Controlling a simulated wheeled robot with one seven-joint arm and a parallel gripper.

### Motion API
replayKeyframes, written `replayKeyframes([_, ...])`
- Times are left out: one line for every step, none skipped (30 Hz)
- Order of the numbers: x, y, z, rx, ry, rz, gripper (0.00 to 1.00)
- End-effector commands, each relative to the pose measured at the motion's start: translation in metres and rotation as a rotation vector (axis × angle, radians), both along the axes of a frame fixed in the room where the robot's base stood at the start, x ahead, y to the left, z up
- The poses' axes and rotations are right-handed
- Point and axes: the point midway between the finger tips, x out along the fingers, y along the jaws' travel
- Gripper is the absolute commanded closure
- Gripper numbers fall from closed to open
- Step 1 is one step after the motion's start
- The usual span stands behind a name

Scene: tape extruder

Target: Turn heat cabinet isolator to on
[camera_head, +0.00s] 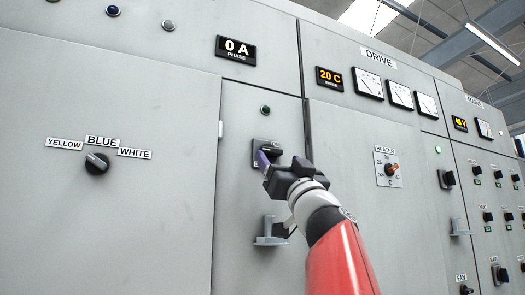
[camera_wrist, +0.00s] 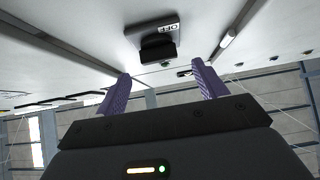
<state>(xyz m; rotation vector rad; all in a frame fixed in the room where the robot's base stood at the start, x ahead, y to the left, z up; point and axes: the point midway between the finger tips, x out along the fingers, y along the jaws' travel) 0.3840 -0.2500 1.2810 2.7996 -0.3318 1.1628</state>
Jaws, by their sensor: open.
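A black rotary isolator (camera_head: 258,145) sits on a dark plate on the narrow grey cabinet door, below a small green lamp. In the wrist view, the isolator (camera_wrist: 158,47) shows a black handle and a white label reading OFF. My gripper (camera_head: 264,160) is in front of it and hides part of it in the head view. In the wrist view, the purple fingers of my gripper (camera_wrist: 160,72) are spread apart with nothing between them. The handle lies ahead of the fingertips, between their lines, and appears apart from them.
A grey door handle (camera_head: 270,232) sticks out below the isolator. A black selector (camera_head: 97,163) marked yellow, blue and white is on the left panel. A heater dial (camera_head: 391,169) is on the right panel. Space directly before the isolator looks clear apart from my arm.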

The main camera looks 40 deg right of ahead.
Motion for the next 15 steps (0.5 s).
replayKeyframes([0.007, -0.003, 0.011, 0.002, 0.002, 0.0, 0.29])
replayKeyframes([0.01, -0.004, 0.015, 0.002, 0.002, 0.0, 0.29])
replayKeyframes([0.015, -0.005, 0.02, 0.002, 0.002, 0.001, 0.29])
replayKeyframes([0.019, -0.006, 0.024, 0.003, 0.002, 0.002, 0.29])
replayKeyframes([0.022, -0.006, 0.027, 0.002, 0.002, 0.001, 0.29])
replayKeyframes([0.026, -0.007, 0.032, 0.003, 0.001, 0.001, 0.29])
replayKeyframes([0.029, -0.008, 0.034, 0.003, 0.002, 0.001, 0.29])
replayKeyframes([0.032, -0.009, 0.037, 0.003, 0.001, 0.001, 0.29])
replayKeyframes([0.035, -0.009, 0.04, 0.002, 0.002, 0.001, 0.29])
replayKeyframes([0.037, -0.01, 0.042, 0.002, 0.002, 0.001, 0.29])
replayKeyframes([0.039, -0.01, 0.043, 0.002, 0.002, 0.001, 0.29])
replayKeyframes([0.041, -0.011, 0.044, 0.003, 0.001, 0.001, 0.29])
replayKeyframes([0.042, -0.011, 0.045, 0.002, 0.002, 0.001, 0.29])
replayKeyframes([0.043, -0.011, 0.045, 0.003, 0.001, 0.001, 0.29])
replayKeyframes([0.044, -0.011, 0.046, 0.002, 0.002, 0.0, 0.29])
